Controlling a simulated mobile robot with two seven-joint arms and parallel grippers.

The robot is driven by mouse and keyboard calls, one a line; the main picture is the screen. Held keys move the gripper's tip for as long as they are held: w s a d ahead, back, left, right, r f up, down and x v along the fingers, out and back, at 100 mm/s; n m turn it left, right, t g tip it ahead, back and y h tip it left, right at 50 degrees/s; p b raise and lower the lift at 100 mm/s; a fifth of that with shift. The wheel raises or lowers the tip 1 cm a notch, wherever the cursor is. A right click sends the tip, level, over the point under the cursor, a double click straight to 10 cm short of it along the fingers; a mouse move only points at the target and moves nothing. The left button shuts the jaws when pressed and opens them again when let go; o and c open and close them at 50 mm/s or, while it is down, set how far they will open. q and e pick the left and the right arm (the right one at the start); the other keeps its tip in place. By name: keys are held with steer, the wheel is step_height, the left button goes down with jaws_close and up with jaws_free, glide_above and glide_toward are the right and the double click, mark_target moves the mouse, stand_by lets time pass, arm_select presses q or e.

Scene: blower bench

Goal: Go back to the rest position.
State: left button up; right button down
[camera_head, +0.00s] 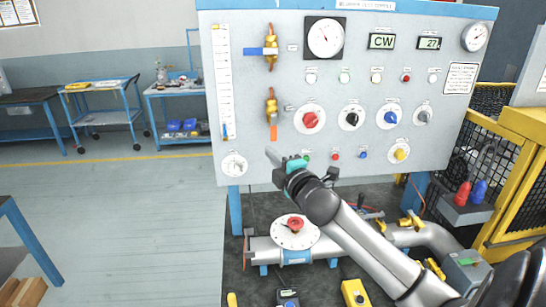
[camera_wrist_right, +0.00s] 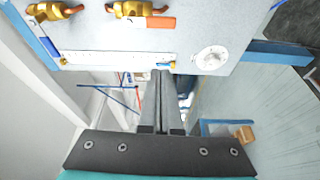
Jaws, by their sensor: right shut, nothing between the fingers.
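My right arm reaches in from the lower right in the head view. Its gripper (camera_head: 271,153) is in front of the lower left part of the white control panel (camera_head: 260,170), near a small white dial (camera_head: 234,164). In the right wrist view the two fingers (camera_wrist_right: 161,73) are shut together with nothing between them. The same white dial (camera_wrist_right: 212,57) shows to the right of the fingertips there. I cannot tell whether the fingertips touch the panel. My left gripper is not in view.
Pipework (camera_head: 265,250) with a red-knobbed round plate (camera_head: 294,231) lies below my right arm. A yellow guard frame (camera_head: 515,215) stands at the right. A yellow box (camera_head: 355,293) sits at the front. Blue carts (camera_head: 105,118) stand at the back left; the floor there is clear.

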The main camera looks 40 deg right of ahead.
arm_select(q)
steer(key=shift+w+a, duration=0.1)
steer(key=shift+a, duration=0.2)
